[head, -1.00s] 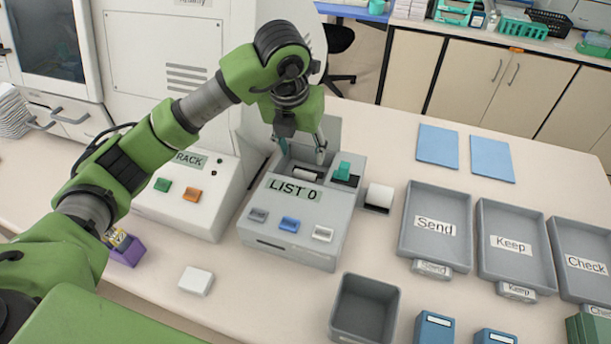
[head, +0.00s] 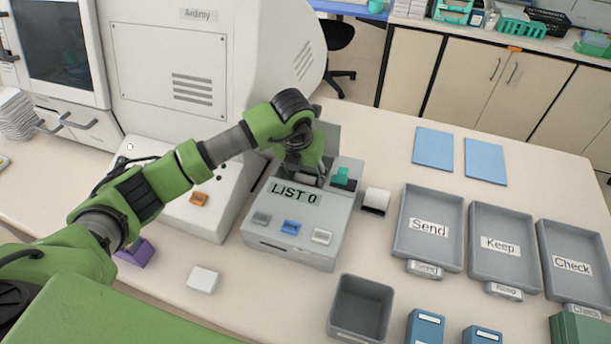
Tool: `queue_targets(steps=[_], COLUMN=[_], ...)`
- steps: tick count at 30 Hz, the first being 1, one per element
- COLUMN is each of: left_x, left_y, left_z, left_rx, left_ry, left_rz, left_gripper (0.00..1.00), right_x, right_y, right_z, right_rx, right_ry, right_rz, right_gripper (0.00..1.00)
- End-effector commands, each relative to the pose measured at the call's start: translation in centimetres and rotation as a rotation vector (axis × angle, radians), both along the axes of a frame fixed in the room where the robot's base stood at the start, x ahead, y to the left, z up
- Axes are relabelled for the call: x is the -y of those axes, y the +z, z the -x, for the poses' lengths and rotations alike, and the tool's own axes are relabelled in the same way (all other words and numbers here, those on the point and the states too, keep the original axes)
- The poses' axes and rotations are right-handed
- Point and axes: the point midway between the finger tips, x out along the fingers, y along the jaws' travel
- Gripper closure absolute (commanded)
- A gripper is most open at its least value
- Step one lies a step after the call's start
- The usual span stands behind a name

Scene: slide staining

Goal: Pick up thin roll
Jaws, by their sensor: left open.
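The grey list printer (head: 296,238), marked "LIST 0", stands on the bench with its rear compartment open. A pale roll (head: 307,180), apparently the thin one, lies in that compartment and is mostly hidden. My left gripper (head: 308,174) is open and reaches down at the compartment, right over this roll. Its fingertips are hard to make out, and I cannot tell whether they touch the roll. A thicker white roll (head: 376,198) stands on the bench just right of the printer. My right gripper is not in view.
A green piece (head: 343,175) sits on the printer's top right, close to my left gripper. The raised lid (head: 328,138) stands behind. Grey trays (head: 425,255) lie at the right, and an empty grey bin (head: 360,308) stands in front. Blue sheets (head: 434,147) lie behind the trays.

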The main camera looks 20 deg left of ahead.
Motion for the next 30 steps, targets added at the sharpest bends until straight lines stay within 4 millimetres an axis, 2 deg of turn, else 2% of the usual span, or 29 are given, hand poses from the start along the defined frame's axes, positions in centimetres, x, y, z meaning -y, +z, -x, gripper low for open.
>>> queue_targets(steps=[2,5,20,26,30], left_x=[0.0,0.0,0.0,0.0,1.5], left_y=[0.0,0.0,0.6,3.1,5.3], left_z=[0.0,0.0,0.0,-0.1,1.4], left_rx=[0.0,0.0,0.001,0.005,0.007], left_ry=[0.0,0.0,0.0,-0.001,-0.006], left_rz=[0.0,0.0,0.0,0.0,0.001], left_gripper=[0.52,0.69,0.69,0.69,0.69], right_x=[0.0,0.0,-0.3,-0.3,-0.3], right_y=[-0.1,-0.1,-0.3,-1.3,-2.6], right_z=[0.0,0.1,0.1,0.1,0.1], right_rx=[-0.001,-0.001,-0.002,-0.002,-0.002], right_ry=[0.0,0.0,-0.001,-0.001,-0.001], right_rz=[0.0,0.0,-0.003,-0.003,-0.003], right_gripper=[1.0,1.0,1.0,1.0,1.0])
